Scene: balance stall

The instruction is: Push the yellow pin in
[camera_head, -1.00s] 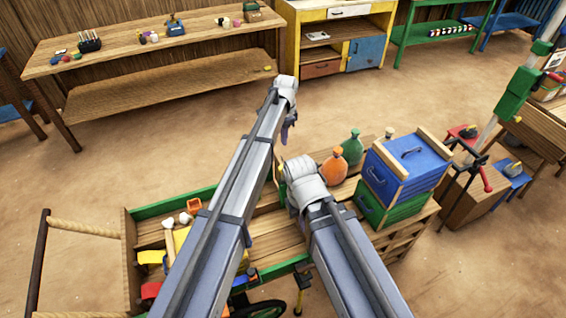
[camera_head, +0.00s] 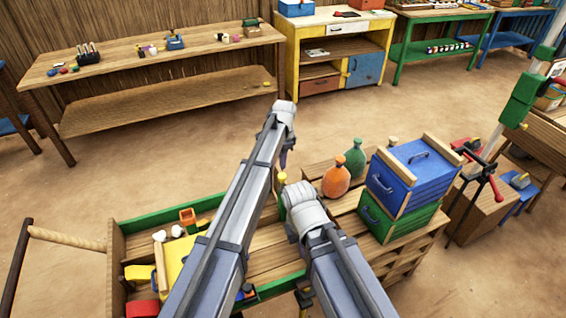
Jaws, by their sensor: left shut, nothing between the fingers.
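A small yellow piece (camera_head: 523,126) shows beside the green block on the slanted post at the right edge; it may be the yellow pin, but it is too small to tell how far it sticks out. My left gripper (camera_head: 284,157) hangs below its pale wrist near the middle, shut and empty, far to the left of that piece. My right arm ends in a pale wrist just beyond the cart's front edge, and its fingers are hidden.
The green block (camera_head: 519,100) rides on the post. A blue crate (camera_head: 408,170) sits on a green crate (camera_head: 395,222), with an orange bottle (camera_head: 336,181) and a green bottle (camera_head: 355,158) beside it. A workbench (camera_head: 150,60) stands behind. Sandy floor lies between.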

